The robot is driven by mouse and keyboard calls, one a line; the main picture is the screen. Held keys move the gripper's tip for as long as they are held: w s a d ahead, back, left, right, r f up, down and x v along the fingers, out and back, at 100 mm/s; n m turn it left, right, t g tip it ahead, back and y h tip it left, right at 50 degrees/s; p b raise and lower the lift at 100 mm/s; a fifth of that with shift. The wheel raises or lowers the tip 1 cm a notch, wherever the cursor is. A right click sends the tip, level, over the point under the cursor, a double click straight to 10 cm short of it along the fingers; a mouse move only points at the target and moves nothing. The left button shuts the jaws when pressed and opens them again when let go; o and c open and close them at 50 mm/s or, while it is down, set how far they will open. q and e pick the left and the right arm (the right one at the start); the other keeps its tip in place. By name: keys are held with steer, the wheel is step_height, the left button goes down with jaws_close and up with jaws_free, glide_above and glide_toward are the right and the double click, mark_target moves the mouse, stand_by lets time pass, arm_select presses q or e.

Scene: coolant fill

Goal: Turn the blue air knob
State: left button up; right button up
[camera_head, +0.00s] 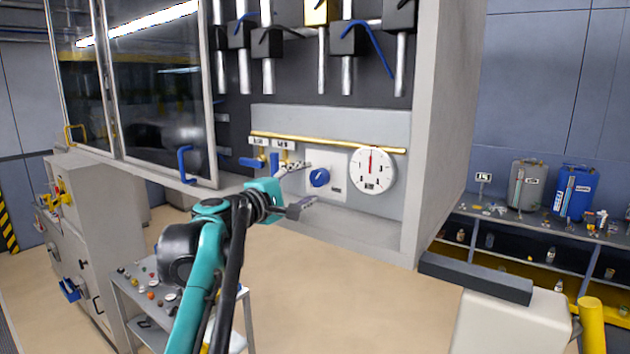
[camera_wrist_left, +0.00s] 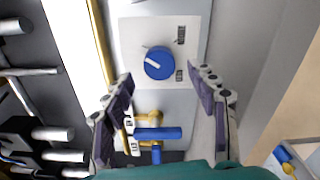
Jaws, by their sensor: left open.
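The blue air knob (camera_head: 319,177) sits on a white plate (camera_head: 338,191) on the grey panel, left of a round white gauge (camera_head: 372,170). In the left wrist view the round blue knob (camera_wrist_left: 159,63) has a white pointer mark. My left gripper (camera_head: 303,186) is in front of the panel, close to the knob. In the left wrist view its two fingers (camera_wrist_left: 164,100) are spread apart with nothing between them, and the knob lies beyond the fingertips, apart from them. My right gripper is not in view.
Blue-handled brass valves (camera_head: 257,162) sit left of the knob, and show near the left finger in the wrist view (camera_wrist_left: 157,133). A brass pipe (camera_head: 325,142) runs above. A glass door (camera_head: 160,95) stands open at left. A cart (camera_head: 150,300) is below.

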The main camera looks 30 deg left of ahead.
arm_select(q)
steer(key=s, duration=0.6)
steer(key=shift+s+a, duration=0.25)
steer(key=shift+s, duration=0.05)
